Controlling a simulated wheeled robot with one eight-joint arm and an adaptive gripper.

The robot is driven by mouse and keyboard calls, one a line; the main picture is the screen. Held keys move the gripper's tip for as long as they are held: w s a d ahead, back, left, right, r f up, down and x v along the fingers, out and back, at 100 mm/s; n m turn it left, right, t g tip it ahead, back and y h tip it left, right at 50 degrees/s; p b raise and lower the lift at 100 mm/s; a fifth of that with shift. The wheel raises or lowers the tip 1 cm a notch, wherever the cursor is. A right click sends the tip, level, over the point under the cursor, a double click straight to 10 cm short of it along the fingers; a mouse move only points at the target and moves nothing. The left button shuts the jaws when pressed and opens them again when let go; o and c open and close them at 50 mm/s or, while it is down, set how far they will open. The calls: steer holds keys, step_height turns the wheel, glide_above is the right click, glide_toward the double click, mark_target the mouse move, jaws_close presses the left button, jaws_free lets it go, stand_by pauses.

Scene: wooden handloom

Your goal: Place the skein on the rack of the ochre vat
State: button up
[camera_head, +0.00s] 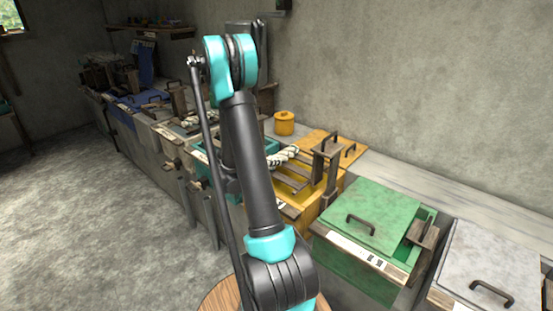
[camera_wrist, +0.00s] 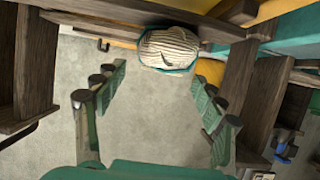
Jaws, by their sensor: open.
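The ochre vat (camera_head: 318,203) stands right of my arm in the head view, open at the top. Dark wooden slats of its rack (camera_head: 292,176) cross the opening. A cream twisted skein (camera_head: 283,156) lies at the vat's left side, partly hidden behind my arm. In the wrist view, a cream skein with a teal edge (camera_wrist: 168,48) appears end-on at the top centre. My gripper (camera_wrist: 158,75) is open, with a green finger on each side and nothing between them. The skein is just beyond the fingertips; I cannot tell whether they touch. My arm mostly hides the gripper in the head view.
A lidded green vat (camera_head: 370,215) and a grey-lidded vat (camera_head: 490,265) stand to the right. A wooden post (camera_head: 331,165) rises at the ochre vat's right. A yellow pot (camera_head: 284,123) stands behind. Dark beams (camera_wrist: 245,90) flank the gripper. Open floor lies left.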

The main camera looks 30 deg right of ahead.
steer(key=s+a+n+y, duration=1.2)
steer(key=s+a+n, duration=0.2)
steer(key=s+a, duration=1.3)
steer(key=shift+r+y, duration=0.15)
steer(key=shift+y, duration=0.25)
steer(key=shift+d, duration=0.1)
